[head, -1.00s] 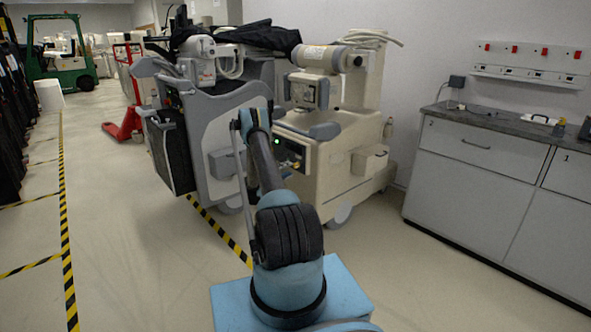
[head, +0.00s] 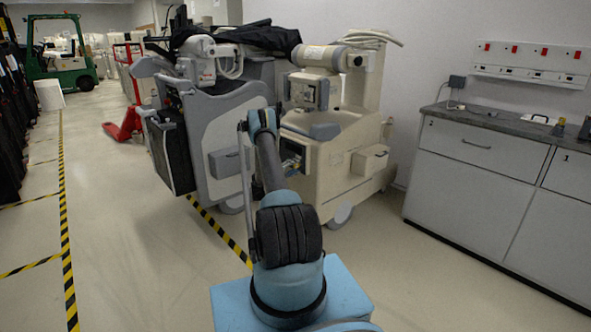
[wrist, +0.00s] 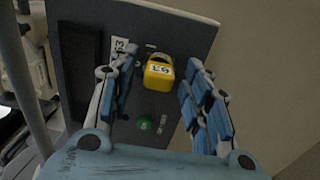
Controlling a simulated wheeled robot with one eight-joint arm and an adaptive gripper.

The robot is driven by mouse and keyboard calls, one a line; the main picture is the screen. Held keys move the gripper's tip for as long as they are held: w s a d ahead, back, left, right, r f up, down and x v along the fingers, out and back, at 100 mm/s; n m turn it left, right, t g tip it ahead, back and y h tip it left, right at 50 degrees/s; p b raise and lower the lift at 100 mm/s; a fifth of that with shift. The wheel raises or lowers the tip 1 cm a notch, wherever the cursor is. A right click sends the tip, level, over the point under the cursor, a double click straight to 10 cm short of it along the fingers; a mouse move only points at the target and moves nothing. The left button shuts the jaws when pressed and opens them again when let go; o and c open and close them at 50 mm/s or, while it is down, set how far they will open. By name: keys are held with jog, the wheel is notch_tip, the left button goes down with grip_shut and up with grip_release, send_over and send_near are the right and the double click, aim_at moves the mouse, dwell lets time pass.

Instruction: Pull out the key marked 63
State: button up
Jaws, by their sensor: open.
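In the wrist view, a yellow key tag (wrist: 158,72) with a pale number label stands on a dark panel (wrist: 75,18). The label looks like 63, but it is small and turned. My gripper (wrist: 159,70) is open, with one blue-padded finger on each side of the yellow tag. I cannot tell whether either finger touches it. In the head view, the panel is on the front of the beige cart (head: 335,165) and is mostly hidden by my arm and gripper.
A green round button (wrist: 145,123) sits on the panel below the tag. A grey cart (head: 215,125) stands close on the left in the head view. A grey cabinet (head: 470,185) stands to the right, with clear floor before it.

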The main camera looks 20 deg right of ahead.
aim_at(294, 166)
dwell(0.8)
grip_shut()
jog(key=shift+a, duration=0.15)
jog(key=shift+v, duration=2.8)
